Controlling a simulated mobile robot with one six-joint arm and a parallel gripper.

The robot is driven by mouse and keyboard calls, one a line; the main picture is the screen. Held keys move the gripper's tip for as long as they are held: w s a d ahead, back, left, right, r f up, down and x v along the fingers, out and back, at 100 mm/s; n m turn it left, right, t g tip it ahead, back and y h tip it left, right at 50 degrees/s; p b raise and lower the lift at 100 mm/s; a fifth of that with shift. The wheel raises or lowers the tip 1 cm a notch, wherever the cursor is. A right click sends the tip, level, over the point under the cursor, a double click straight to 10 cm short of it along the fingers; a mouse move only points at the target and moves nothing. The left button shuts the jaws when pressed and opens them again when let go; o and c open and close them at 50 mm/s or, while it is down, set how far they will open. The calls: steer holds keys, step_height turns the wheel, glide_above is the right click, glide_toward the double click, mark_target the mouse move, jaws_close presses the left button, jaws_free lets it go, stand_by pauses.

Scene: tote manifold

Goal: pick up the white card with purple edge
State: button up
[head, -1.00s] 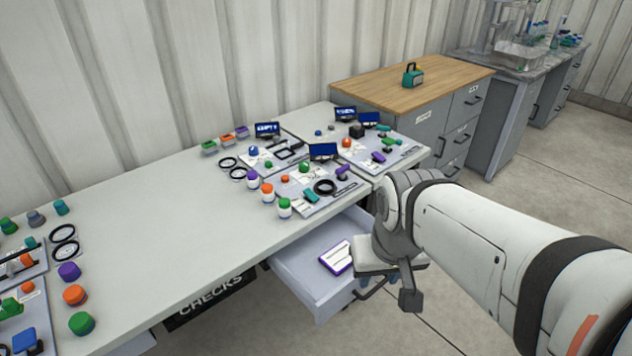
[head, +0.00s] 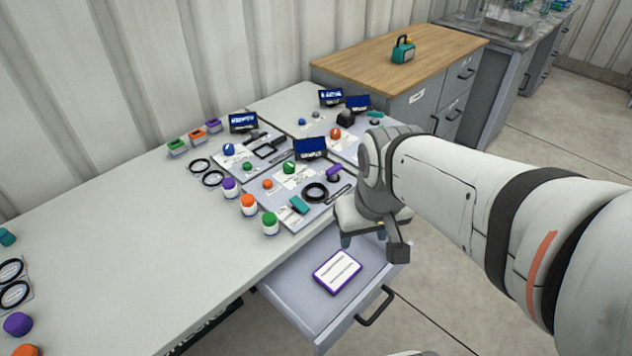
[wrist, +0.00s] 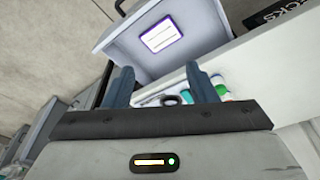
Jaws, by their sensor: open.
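The white card with purple edge (head: 337,272) lies flat in the open drawer (head: 290,290) under the table. It has several dark printed lines. It also shows in the wrist view (wrist: 163,35), near the top, in the drawer (wrist: 115,45). My gripper (head: 363,242) is open and empty, above the drawer's back right part and to the upper right of the card. In the wrist view its two fingers (wrist: 158,88) stand apart with nothing between them, and the card is beyond them.
The table (head: 130,230) above the drawer holds trays with small parts, jars (head: 248,204) with coloured lids, black rings (head: 213,178) and small screens (head: 310,148). The drawer's handle (head: 375,306) sticks out in front. A wooden-topped cabinet (head: 400,75) stands at the back right.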

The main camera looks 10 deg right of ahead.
mark_target(338, 269)
steer(key=o, duration=0.7)
steer(key=w+f+n+b, duration=0.1)
steer(key=w+f+n, duration=0.1)
steer(key=f+n, duration=0.1)
steer(key=w+f+n+b, duration=0.1)
steer(key=w+f+n, duration=0.2)
steer(key=n, duration=0.1)
steer(key=w+f+n+g+b, duration=0.1)
steer(key=w+f+n, duration=0.1)
steer(key=f+n, duration=0.2)
steer(key=shift+w+f, duration=0.1)
steer(key=shift+w, duration=0.3)
steer(key=o, duration=0.3)
steer(key=w+f+n+b, duration=0.1)
steer(key=w+f+n, duration=0.1)
steer(key=f+n, duration=0.2)
steer(key=w+f+n+g+b, duration=0.1)
steer(key=f+n, duration=0.3)
steer(key=w+f+n+b, duration=0.1)
steer(key=w+f+n, duration=0.1)
steer(key=f+n, duration=0.2)
steer(key=shift+w+f, duration=0.3)
steer(key=shift+f, duration=0.1)
steer(key=shift+w+f+n, duration=0.1)
steer(key=shift+f+n, duration=0.5)
steer(key=shift+f, duration=0.1)
steer(key=shift+f+b, duration=0.65)
steer(key=shift+f, duration=3)
